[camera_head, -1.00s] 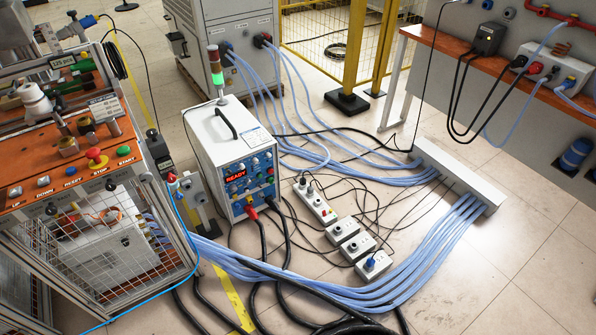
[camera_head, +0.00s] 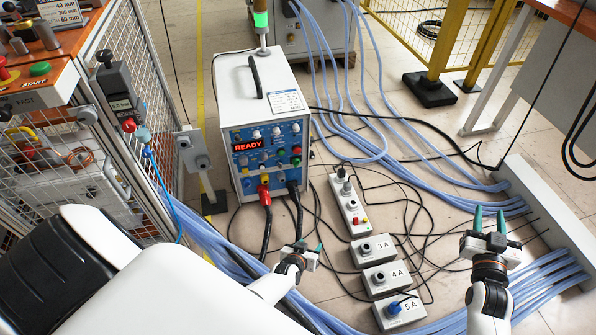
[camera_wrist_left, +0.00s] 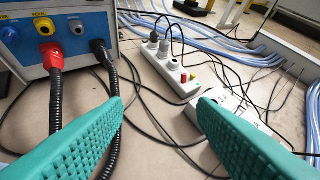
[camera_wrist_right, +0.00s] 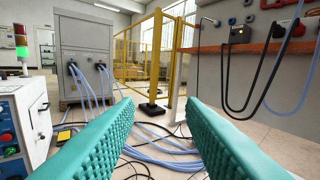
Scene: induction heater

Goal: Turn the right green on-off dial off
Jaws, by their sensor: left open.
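The white heater box (camera_head: 232,90) stands on the floor, with a blue control panel (camera_head: 241,177) facing me. Its red READY display (camera_head: 249,146) is lit. A small green dial (camera_head: 296,161) shows near the panel's right edge; its setting is too small to read. My left gripper (camera_head: 309,247) is open and empty, in front of and below the panel, clear of the dials. My right gripper (camera_head: 488,221) is open and empty, far right of the box.
Thick red-plugged (camera_head: 265,197) and black cables leave the panel's bottom. A power strip (camera_head: 350,207) and several white socket boxes (camera_head: 378,280) lie right of the box. Blue hoses run across the floor. A caged bench (camera_head: 40,150) stands left, a yellow fence post (camera_head: 438,45) behind.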

